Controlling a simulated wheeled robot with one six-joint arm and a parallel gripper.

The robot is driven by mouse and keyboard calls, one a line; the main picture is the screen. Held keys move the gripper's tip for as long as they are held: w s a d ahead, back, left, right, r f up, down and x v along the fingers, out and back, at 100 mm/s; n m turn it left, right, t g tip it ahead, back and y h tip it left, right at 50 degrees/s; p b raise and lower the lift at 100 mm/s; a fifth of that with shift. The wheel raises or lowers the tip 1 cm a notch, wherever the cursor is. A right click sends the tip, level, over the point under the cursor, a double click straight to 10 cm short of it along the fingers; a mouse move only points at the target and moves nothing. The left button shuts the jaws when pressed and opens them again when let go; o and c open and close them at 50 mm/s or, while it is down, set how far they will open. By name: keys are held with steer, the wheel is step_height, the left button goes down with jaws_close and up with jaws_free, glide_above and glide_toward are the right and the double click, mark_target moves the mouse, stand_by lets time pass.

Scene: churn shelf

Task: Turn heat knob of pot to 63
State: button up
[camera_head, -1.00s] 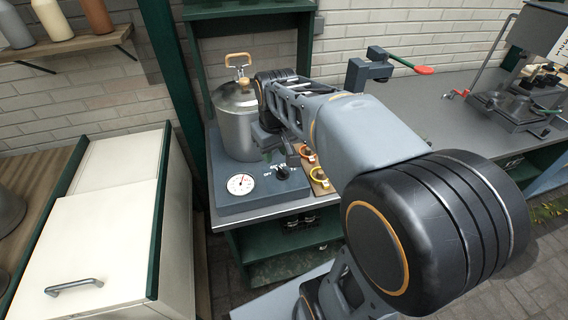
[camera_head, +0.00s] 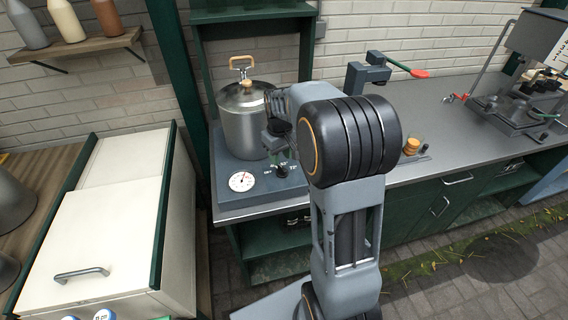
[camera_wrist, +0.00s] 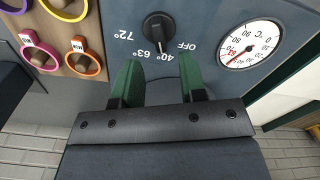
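The heat knob (camera_wrist: 158,30) is a black dial on the pot's dark grey base. The steel pot (camera_head: 241,125) stands on the base, lid on. A white temperature gauge (camera_wrist: 250,44) is beside the knob, and it also shows in the head view (camera_head: 242,181). My gripper (camera_wrist: 159,68) is open and empty, its two green fingers apart just short of the knob. In the head view my arm hides part of the bench.
Several coloured rings (camera_wrist: 83,45) lie on a wooden board beside the base. A cream cabinet (camera_head: 95,225) is at the left.

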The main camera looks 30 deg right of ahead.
mark_target(282, 170)
steer(key=shift+f, duration=2.2)
